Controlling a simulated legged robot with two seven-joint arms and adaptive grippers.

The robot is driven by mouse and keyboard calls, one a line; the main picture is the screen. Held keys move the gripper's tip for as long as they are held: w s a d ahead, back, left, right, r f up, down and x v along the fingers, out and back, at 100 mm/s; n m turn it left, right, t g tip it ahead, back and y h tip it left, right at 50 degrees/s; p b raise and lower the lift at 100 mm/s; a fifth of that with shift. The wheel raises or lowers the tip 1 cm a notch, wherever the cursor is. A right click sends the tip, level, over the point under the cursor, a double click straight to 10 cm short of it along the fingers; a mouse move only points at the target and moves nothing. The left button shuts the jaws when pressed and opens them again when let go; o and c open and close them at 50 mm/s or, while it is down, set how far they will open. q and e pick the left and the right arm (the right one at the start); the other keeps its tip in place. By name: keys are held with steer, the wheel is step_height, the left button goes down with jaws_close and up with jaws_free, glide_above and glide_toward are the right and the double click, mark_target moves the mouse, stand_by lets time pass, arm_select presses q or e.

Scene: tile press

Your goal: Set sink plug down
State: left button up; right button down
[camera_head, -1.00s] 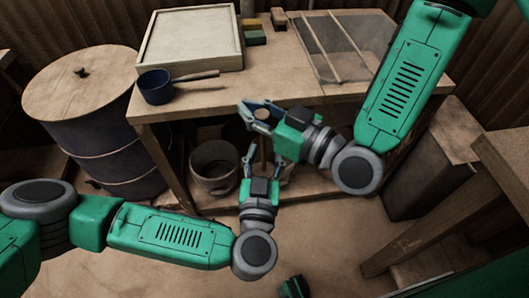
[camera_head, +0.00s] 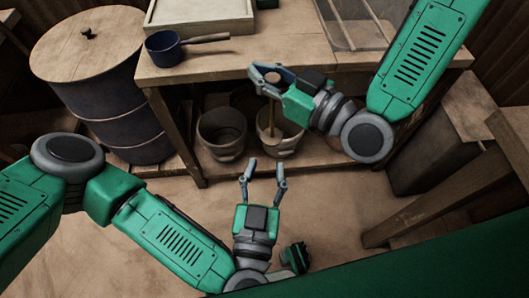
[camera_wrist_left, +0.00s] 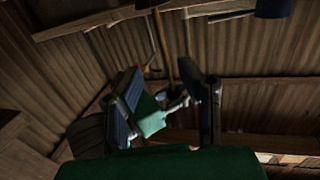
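My left gripper (camera_head: 264,172) is open and empty, below and apart from the rod. Its spread fingers also show in the left wrist view (camera_wrist_left: 168,95), with a green arm part behind them.
The wooden table (camera_head: 200,69) holds a blue pan (camera_head: 165,50) and a pale framed tray (camera_head: 202,27). Two pots (camera_head: 223,134) stand on the shelf below. A lidded drum (camera_head: 103,108) is at left, a dark bin (camera_head: 440,150) at right. The floor around my left gripper is clear.

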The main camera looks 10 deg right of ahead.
mark_target(272, 136)
arm_select(q)
steer(key=w+f+g+y, duration=0.1)
steer(key=w+f+g, duration=0.1)
steer(key=w, duration=0.6)
steer(key=w+f+n+g+y, duration=0.1)
steer(key=w+f+g, duration=0.1)
steer(key=w+f, duration=0.2)
steer(key=w, duration=0.3)
steer(key=shift+w+f, duration=0.3)
steer(key=shift+w, duration=0.05)
arm_select(e)
steer(key=w+a+f+n+g+y, duration=0.4)
steer(key=a+f+g, duration=0.1)
steer(key=shift+w+f+n+g, duration=0.15)
steer(key=shift+f+n+g, duration=0.1)
steer(key=shift+n+g, duration=0.05)
arm_select(q)
steer(key=shift+a, duration=0.1)
arm_select(e)
steer(key=shift+a, duration=0.1)
arm_select(q)
jaws_close()
arm_select(e)
steer(key=c, duration=1.8)
jaws_free()
